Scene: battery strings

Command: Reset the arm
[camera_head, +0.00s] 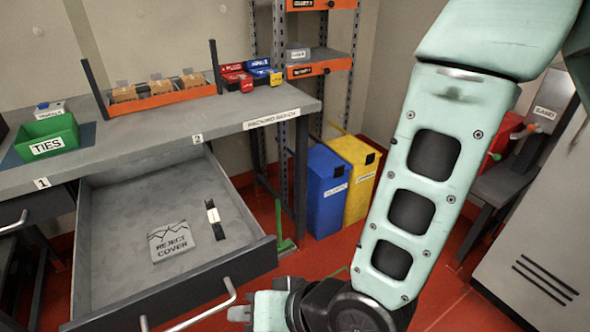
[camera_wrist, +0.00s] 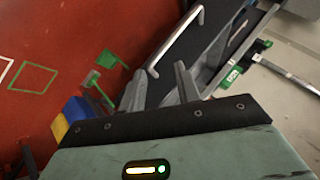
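My pale green arm crosses the right half of the head view and bends at a dark joint at the bottom. My gripper (camera_head: 240,312) shows only partly at the bottom edge of the head view, right of the open drawer's handle (camera_head: 205,312). In the wrist view my gripper (camera_wrist: 160,78) has its two grey fingers apart, with nothing between them. The open drawer (camera_wrist: 205,55) and its handle (camera_wrist: 178,38) lie beyond the fingers there.
The pulled-out drawer (camera_head: 110,255) holds a "REJECT COVER" piece (camera_head: 172,241) and a small dark labelled strip (camera_head: 212,214). The bench (camera_head: 250,105) carries a green TIES bin (camera_head: 47,138) and an orange tray (camera_head: 165,97). Blue (camera_head: 327,190) and yellow (camera_head: 357,175) bins stand behind my arm.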

